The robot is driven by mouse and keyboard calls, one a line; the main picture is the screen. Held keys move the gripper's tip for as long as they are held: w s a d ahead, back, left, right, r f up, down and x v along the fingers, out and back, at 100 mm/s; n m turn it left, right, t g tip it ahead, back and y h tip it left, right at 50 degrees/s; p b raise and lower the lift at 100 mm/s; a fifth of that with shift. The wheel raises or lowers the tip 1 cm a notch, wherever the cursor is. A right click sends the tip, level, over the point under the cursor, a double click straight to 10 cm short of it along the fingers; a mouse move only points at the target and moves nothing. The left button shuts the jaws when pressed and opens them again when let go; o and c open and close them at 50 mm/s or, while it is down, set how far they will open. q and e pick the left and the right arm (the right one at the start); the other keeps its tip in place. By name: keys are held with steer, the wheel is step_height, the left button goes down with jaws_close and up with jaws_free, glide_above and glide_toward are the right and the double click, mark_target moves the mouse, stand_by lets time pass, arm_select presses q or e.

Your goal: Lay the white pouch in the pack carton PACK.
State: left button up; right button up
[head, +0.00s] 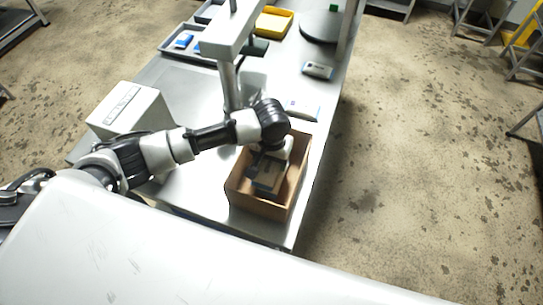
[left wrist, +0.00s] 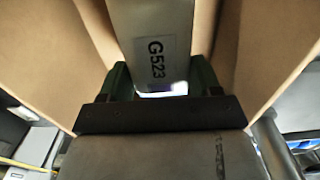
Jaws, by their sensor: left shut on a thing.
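The brown open pack carton (head: 257,204) stands at the near right end of the steel table. My left gripper (head: 266,172) reaches down inside it. In the left wrist view, my left gripper (left wrist: 160,84) is shut on a pale pouch (left wrist: 152,20) with a G523 label, its green fingers on either side. The pouch looks greyish in the shade, and carton walls rise on both sides of it. Whether it touches the carton floor cannot be told. My right gripper is not in view.
A pale pouch (head: 302,111) lies just behind the carton, and another labelled pack (head: 318,70) lies farther back. A white box (head: 131,108) stands at the left. A yellow tray (head: 273,22) and a grey tray (head: 176,54) are at the back. A post rises behind the arm.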

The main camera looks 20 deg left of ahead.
arm_select(q)
steer(key=shift+f, duration=0.3)
steer(key=o, duration=1)
steer(key=shift+c, duration=0.2)
steer(key=shift+r, duration=0.5)
step_height(320, 180, up, 11)
steer(key=p, duration=1.1)
steer(key=shift+r, duration=0.2)
